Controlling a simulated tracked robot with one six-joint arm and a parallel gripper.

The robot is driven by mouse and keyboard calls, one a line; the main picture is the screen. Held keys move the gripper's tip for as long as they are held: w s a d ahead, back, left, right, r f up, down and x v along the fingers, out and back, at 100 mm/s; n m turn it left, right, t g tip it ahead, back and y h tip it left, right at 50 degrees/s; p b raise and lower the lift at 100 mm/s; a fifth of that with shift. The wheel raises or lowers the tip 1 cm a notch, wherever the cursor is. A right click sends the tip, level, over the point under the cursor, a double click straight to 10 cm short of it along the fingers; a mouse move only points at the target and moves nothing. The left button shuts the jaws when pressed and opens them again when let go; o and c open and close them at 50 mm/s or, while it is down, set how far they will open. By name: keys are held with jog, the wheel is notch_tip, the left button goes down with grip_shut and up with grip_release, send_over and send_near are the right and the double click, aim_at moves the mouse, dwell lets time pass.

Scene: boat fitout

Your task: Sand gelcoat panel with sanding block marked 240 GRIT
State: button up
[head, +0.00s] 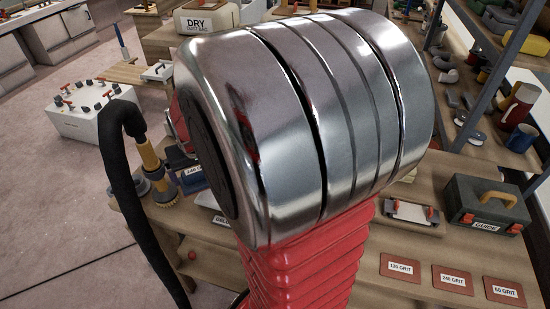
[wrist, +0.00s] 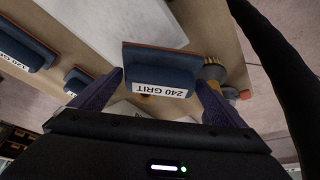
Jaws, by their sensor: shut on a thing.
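A blue sanding block with a reddish-brown base (wrist: 160,66) carries a white label reading 240 GRIT, upside down in the wrist view. My gripper (wrist: 160,82) is shut on it, a purple finger at each side. In the head view the block's label (head: 194,178) shows just left of my arm, which hides most of the gripper. A pale grey-white panel (wrist: 118,24), probably the gelcoat panel, lies beyond the block in the wrist view. I cannot tell whether the block touches it. In the head view the panel is mostly hidden behind my arm.
Two other blue blocks (wrist: 25,48) (wrist: 75,79) are at the left in the wrist view. A yellow-handled brush (head: 153,168) and a black hose (head: 112,165) are close by on the left. Mats labelled 120 GRIT (head: 400,268), 240 GRIT (head: 452,280) and 60 GRIT (head: 505,292) lie front right.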

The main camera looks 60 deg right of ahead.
jog(key=shift+r, duration=2.65)
jog(key=shift+f, duration=0.1)
